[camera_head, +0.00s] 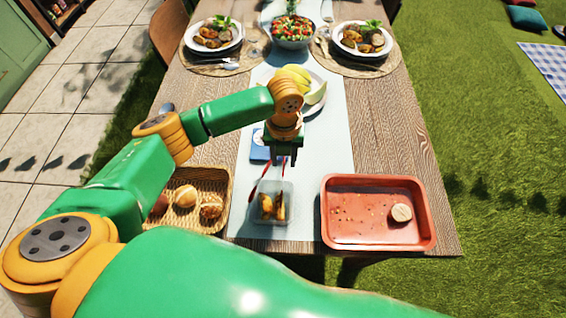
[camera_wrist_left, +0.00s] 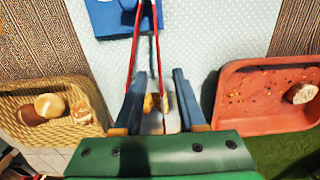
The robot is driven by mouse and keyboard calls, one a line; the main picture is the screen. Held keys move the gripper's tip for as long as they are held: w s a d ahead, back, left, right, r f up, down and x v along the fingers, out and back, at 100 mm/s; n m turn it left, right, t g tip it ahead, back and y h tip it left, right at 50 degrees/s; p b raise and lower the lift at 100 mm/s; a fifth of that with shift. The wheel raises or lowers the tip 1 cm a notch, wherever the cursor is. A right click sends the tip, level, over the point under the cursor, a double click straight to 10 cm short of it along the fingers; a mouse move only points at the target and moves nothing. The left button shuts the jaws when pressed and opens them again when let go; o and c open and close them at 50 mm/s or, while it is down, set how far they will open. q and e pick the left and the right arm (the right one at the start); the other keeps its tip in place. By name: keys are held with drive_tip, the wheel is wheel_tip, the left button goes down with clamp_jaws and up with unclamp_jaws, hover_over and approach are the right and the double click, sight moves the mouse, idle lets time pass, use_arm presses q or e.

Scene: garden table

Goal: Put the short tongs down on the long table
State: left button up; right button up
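The red tongs (camera_head: 253,191) show in the head view as two thin splayed legs between the blue item and a small clear container (camera_head: 287,214). My left gripper covers part of them. In the left wrist view the tongs (camera_wrist_left: 133,45) spread toward my fingers, one leg passing by the left finger and the other between the fingers. Their lower ends are hidden. My left gripper (camera_head: 284,161) points down over the long table (camera_head: 387,120); its fingers (camera_wrist_left: 158,82) are apart, with nothing clearly clamped between them. My right gripper is out of view.
A wicker basket (camera_head: 226,178) with bread stands left of the container. A red tray (camera_head: 350,243) with one round piece stands to the right. A blue item (camera_head: 258,147) lies beyond the tongs. Plates, a salad bowl (camera_head: 293,42) and a fruit plate (camera_head: 317,106) stand farther back. Bare wood is clear at right.

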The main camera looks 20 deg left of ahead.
use_arm(q)
wheel_tip(320, 180, down, 3)
drive_tip(key=shift+r, duration=0.1)
clamp_jaws()
idle(1.3)
